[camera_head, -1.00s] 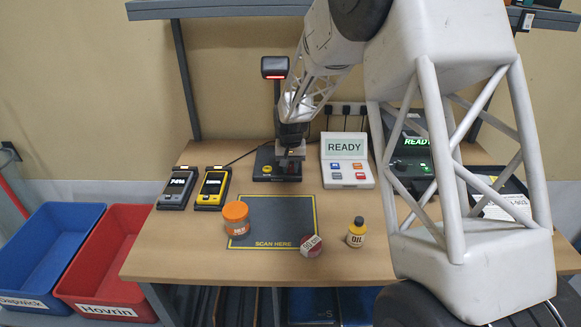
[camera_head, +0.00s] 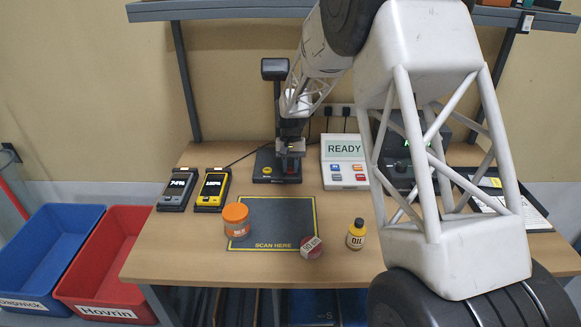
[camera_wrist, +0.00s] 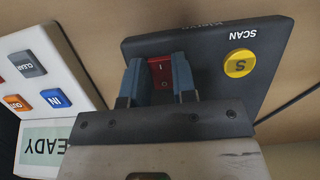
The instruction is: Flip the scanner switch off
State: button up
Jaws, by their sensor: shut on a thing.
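The scanner's dark base (camera_head: 264,160) stands at the back of the table, with its post and scanner head (camera_head: 274,68) above. The head shows no red light. In the wrist view the base (camera_wrist: 205,50) carries a red rocker switch (camera_wrist: 162,73) and a round yellow button (camera_wrist: 239,64). My gripper (camera_wrist: 160,80) points down over the base, its two blue-grey fingers on either side of the red switch and closed on it. In the head view my gripper (camera_head: 291,152) hides most of the switch.
A white keypad unit (camera_head: 345,170) reading READY stands just right of the base. Two handheld devices (camera_head: 177,190) (camera_head: 212,190) lie to the left. An orange jar (camera_head: 236,220), a small red tin (camera_head: 311,247) and an oil bottle (camera_head: 356,236) stand near the scan mat (camera_head: 275,213).

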aim_at(291, 171)
jog(key=o, duration=0.9)
jog(key=shift+r, duration=0.1)
jog(key=shift+r, duration=1.5)
jog(key=shift+s+r, duration=0.2)
jog(key=shift+s, duration=0.1)
jog(key=shift+s+d+r, duration=0.25)
jog(key=shift+s+d, duration=0.35)
jog(key=shift+s, duration=1.9)
jog(key=shift+s+d+r, duration=0.2)
jog(key=shift+s+d, duration=0.4)
jog(key=shift+s, duration=1.9)
jog(key=shift+s+d+r, duration=0.25)
jog(key=shift+s+d, duration=0.35)
jog(key=shift+s, duration=1.9)
